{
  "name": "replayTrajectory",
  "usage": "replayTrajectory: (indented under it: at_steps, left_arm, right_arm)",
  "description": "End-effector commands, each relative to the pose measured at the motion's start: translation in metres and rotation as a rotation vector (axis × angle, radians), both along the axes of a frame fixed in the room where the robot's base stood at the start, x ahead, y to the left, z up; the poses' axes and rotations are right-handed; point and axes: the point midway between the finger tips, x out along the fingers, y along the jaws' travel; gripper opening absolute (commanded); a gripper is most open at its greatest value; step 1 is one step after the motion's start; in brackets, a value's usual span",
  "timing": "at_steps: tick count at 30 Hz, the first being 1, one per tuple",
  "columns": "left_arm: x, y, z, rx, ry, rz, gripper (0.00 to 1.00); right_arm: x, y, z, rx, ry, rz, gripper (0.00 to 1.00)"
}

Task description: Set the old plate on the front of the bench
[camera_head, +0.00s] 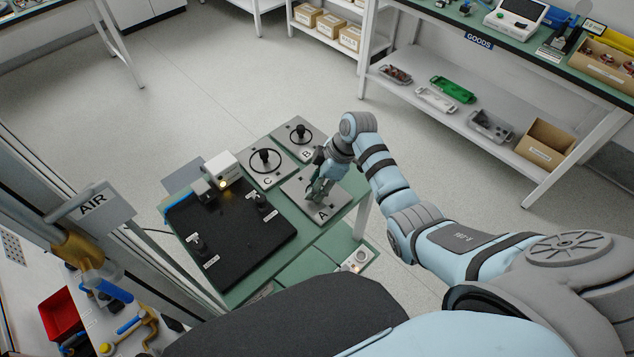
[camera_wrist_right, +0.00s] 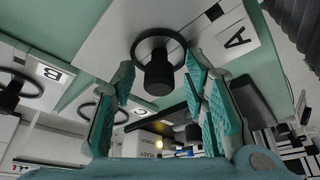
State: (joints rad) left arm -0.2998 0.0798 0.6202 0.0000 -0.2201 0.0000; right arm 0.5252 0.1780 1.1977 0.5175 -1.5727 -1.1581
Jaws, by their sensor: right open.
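Three grey plates marked A (camera_head: 296,194), B (camera_head: 287,137) and C (camera_head: 256,177) lie on the small green-topped bench (camera_head: 348,212); none is labelled old. B and C each show a dark ring and an upright black knob. My right gripper (camera_head: 318,190) is over plate A and partly covers it. In the right wrist view its open fingers (camera_wrist_right: 158,72) stand on either side of plate A's black knob (camera_wrist_right: 158,75), with the ring behind it. My left gripper is out of view.
A black mat (camera_head: 235,235) with small black parts covers the bench's left side, with a white box (camera_head: 226,166) behind it. A small control box (camera_head: 358,258) sits at the near right. An AIR sign (camera_head: 92,204) stands left. The goods table (camera_head: 440,38) stands back right.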

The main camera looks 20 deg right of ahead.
Motion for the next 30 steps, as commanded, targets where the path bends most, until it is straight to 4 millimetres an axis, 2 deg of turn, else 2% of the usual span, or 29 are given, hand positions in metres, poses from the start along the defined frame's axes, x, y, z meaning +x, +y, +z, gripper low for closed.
replayTrajectory:
  at_steps: [5,12,16,20,30]
  left_arm:
    - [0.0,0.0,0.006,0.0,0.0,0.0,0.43]
    - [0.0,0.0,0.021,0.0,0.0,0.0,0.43]
    - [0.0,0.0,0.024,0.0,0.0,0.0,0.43]
    - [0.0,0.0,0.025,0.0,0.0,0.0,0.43]
    - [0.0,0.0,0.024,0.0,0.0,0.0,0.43]
  right_arm:
    - [-0.002,-0.006,0.017,-0.003,-0.003,-0.001,0.4]
    - [-0.012,-0.029,0.079,-0.003,-0.004,-0.001,0.4]
    - [-0.017,-0.038,0.104,-0.001,-0.002,-0.001,0.4]
    - [-0.02,-0.041,0.114,0.0,0.0,0.0,0.4]
    - [-0.02,-0.041,0.114,0.001,0.0,0.0,0.4]
